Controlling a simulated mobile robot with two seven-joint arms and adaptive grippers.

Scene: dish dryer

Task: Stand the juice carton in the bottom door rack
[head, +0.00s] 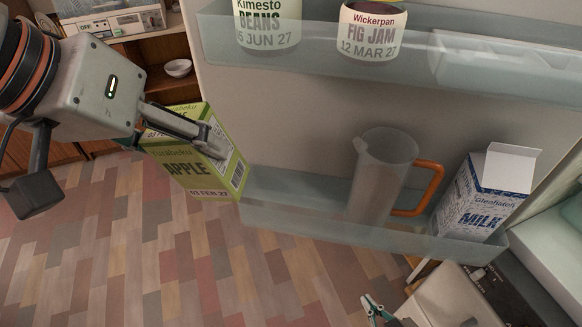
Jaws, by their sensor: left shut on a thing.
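The juice carton (190,172) is green and white, with "APPLE" and "03 FEB 27" on its front. My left gripper (178,138) is shut on its upper part and holds it, slightly tilted, in the air. The clear bottom door rack (310,222) runs to the right. The carton appears at the rack's left end, its lower right corner close to the rack's end in the picture; I cannot tell whether they touch. My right gripper (376,312) is at the bottom edge, partly cut off, with no object visible in it.
In the bottom rack stand a clear jug (380,172) with an orange handle and a milk carton (484,195) at the right. The left part of this rack is bare. Above, the upper rack (310,62) holds a beans container (268,22) and a fig jam jar (370,28).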

